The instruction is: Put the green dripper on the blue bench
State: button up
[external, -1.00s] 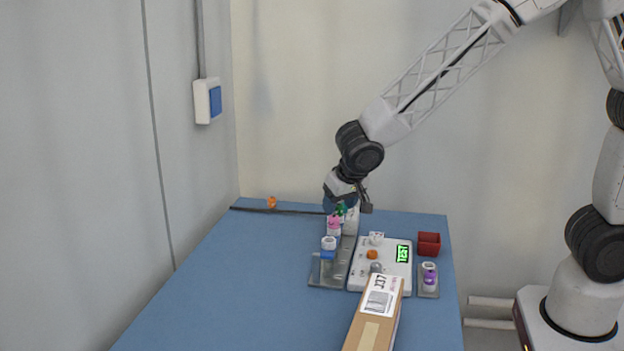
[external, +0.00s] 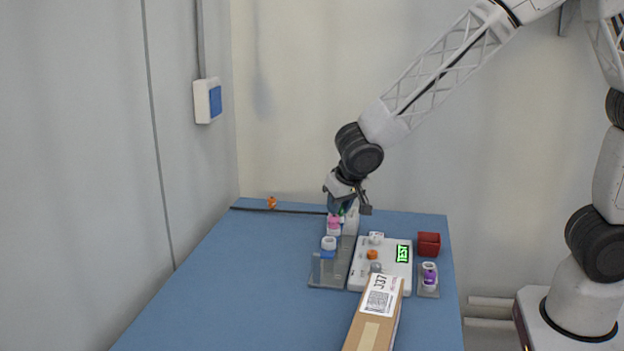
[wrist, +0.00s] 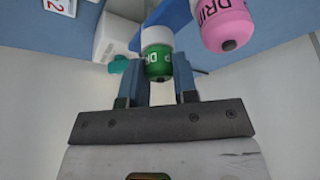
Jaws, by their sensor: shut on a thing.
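The green dripper (wrist: 158,62), with a white part at its far end, lies between the fingers of my gripper (wrist: 157,90) in the wrist view. My gripper is shut on it. In the external view my gripper (external: 342,206) is at the far end of the grey stand (external: 326,274), and only a little of the green dripper (external: 342,212) shows below the fingers. I cannot tell whether the dripper still touches the stand. The blue bench (external: 230,285) spreads below, with a wide bare area to the left.
A pink dripper (external: 334,225) stands close beside the green one, also in the wrist view (wrist: 228,28). A blue-and-white dripper (external: 328,248), white device (external: 378,279), purple dripper (external: 430,277), red bin (external: 429,243) and cardboard box (external: 372,325) stand nearby. A dark rod (external: 285,211) lies at the back.

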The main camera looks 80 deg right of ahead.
jog(key=shift+c, duration=0.6)
jog(key=shift+r, duration=0.2)
jog(key=shift+r, duration=0.55)
notch_tip(320, 180, up, 2)
jog(key=shift+r, duration=0.1)
jog(key=s+r, duration=0.1)
jog(key=s, duration=1.5)
jog(key=shift+a+r, duration=0.15)
jog(key=shift+a, duration=0.1)
jog(key=shift+w, duration=0.1)
